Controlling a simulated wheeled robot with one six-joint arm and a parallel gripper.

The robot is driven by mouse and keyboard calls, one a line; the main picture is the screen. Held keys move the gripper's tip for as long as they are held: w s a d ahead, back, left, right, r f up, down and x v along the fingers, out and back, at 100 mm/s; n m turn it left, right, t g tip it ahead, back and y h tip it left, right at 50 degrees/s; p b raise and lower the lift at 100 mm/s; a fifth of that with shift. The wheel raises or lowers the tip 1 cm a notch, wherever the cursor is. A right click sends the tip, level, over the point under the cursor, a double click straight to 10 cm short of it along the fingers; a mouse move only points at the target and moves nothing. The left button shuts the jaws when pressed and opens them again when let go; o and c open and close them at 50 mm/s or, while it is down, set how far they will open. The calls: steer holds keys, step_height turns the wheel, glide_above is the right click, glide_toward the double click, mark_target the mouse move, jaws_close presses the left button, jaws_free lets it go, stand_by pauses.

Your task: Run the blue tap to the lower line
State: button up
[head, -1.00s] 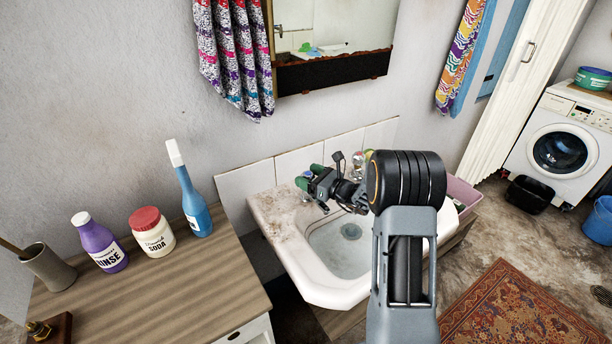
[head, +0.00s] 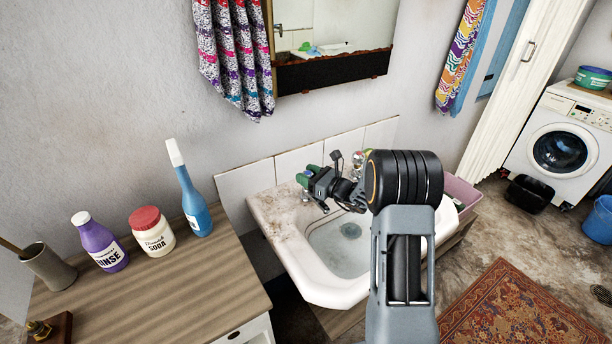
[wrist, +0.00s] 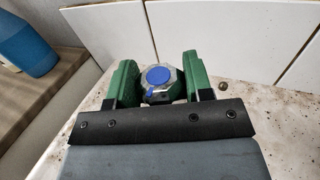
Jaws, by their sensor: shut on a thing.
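The blue tap (wrist: 158,76) shows in the wrist view as a round blue cap on a grey metal knob, with a small blue mark on its near side. My gripper (wrist: 158,84) is shut on it, one green finger pad on each side. In the head view my gripper (head: 307,174) is at the back left corner of the white washbasin (head: 318,281) and hides most of this tap.
A second tap (head: 359,158) stands at the back, partly behind my arm. A wooden counter (head: 190,290) at left holds a purple bottle (head: 101,243), a soda jar (head: 152,233) and a blue bottle (head: 195,208). White tiles (head: 300,160) rise behind the basin.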

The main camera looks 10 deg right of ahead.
steer(key=shift+n+g+y+b, duration=0.3)
steer(key=shift+n+g+y, duration=0.4)
steer(key=shift+g+y, duration=0.1)
steer(key=shift+n+g+y, duration=0.9)
steer(key=shift+n+g, duration=0.1)
steer(key=shift+g, duration=0.2)
steer(key=o, duration=0.9)
steer(key=v, duration=1.3)
steer(key=shift+s+d+b, duration=0.25)
steer(key=shift+d+b, duration=0.05)
steer(key=shift+b, duration=0.05)
